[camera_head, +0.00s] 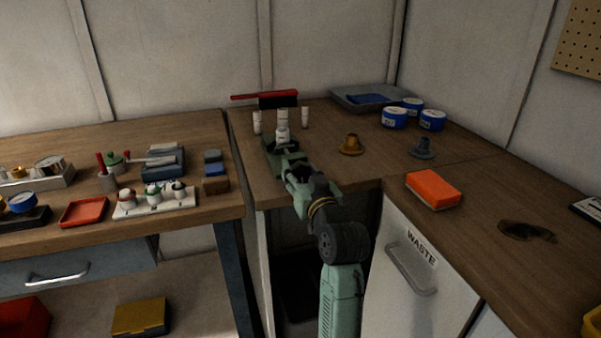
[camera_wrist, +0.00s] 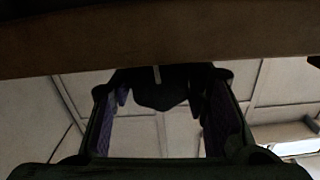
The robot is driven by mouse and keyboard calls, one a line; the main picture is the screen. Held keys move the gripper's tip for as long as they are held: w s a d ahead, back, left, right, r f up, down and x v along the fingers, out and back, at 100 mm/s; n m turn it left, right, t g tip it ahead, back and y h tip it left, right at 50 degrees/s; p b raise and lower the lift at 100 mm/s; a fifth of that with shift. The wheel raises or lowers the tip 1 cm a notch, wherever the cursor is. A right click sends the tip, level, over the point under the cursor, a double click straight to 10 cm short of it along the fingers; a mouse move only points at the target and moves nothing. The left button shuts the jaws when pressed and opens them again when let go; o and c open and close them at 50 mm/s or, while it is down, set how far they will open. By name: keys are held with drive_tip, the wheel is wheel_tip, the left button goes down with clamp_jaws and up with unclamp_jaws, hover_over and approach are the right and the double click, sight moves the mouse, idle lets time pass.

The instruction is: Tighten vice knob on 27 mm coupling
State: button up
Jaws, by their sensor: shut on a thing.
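The green vice (camera_head: 278,150) stands near the front edge of the back bench in the head view. A white coupling-like piece (camera_head: 282,134) stands upright at the vice; its size cannot be read. My gripper (camera_head: 290,172) reaches the front of the vice from below and hides its knob there. In the wrist view my gripper (camera_wrist: 163,100) has a finger with a purple pad on either side of a dark knob (camera_wrist: 160,90). It is shut on this knob. The exact contact between pads and knob is too dark to see.
White cylinders (camera_head: 304,118) stand beside the vice, with a red-handled brush (camera_head: 277,99) behind. A brown flanged part (camera_head: 351,145) and blue-labelled tins (camera_head: 394,118) are to the right. The bench edge (camera_wrist: 160,45) crosses the wrist view above my fingers.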

drive_tip(key=shift+a+r+m+p, duration=0.1)
drive_tip(key=shift+r+m+p, duration=0.15)
drive_tip(key=shift+m+p, duration=0.85)
drive_tip(key=m, duration=0.1)
drive_tip(key=m+p, duration=0.1)
drive_tip(key=shift+f+m, duration=0.25)
drive_tip(key=shift+m, duration=0.05)
drive_tip(key=o, duration=1.2)
